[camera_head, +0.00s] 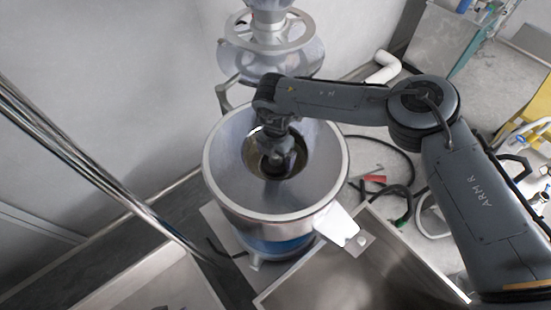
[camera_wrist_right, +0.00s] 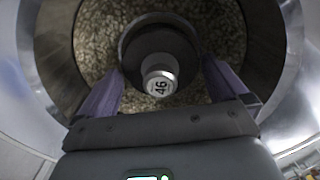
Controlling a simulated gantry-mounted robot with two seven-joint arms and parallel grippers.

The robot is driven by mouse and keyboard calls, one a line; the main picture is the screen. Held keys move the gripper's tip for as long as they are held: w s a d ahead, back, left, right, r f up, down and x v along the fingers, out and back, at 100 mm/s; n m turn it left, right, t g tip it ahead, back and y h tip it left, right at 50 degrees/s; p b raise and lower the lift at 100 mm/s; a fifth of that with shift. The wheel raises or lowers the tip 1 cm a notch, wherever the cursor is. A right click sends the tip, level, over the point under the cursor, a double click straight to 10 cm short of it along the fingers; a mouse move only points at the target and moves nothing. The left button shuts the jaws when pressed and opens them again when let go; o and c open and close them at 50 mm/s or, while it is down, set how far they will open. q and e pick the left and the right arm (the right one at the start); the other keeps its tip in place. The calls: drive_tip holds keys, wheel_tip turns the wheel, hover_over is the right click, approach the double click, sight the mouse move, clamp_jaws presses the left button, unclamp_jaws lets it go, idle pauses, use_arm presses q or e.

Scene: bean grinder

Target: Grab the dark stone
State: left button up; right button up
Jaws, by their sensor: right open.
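My right gripper (camera_head: 276,165) reaches down into the round metal hopper (camera_head: 222,165). In the right wrist view its two fingers (camera_wrist_right: 163,72) are apart, with nothing held between them. They point at a bed of brownish beans (camera_wrist_right: 95,40) at the bottom. At the middle of the beans is a dark round part (camera_wrist_right: 135,38) with a pale metal cylinder (camera_wrist_right: 160,72) marked 46. The cylinder lies between the fingers, in line of sight. I cannot pick out a separate dark stone for certain. In the head view my wrist hides much of the hopper's bottom. My left gripper is not in view.
The hopper wall surrounds my right gripper. A metal wheel-like frame (camera_head: 270,45) stands behind the hopper. An open metal bin (camera_head: 385,265) is at the front right. A shiny rail (camera_head: 100,180) crosses the left. Hoses (camera_head: 385,145) lie on the floor at right.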

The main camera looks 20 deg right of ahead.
drive_tip(key=shift+f, duration=0.8)
drive_tip(key=c, duration=1.1)
drive_tip(key=shift+r, duration=0.15)
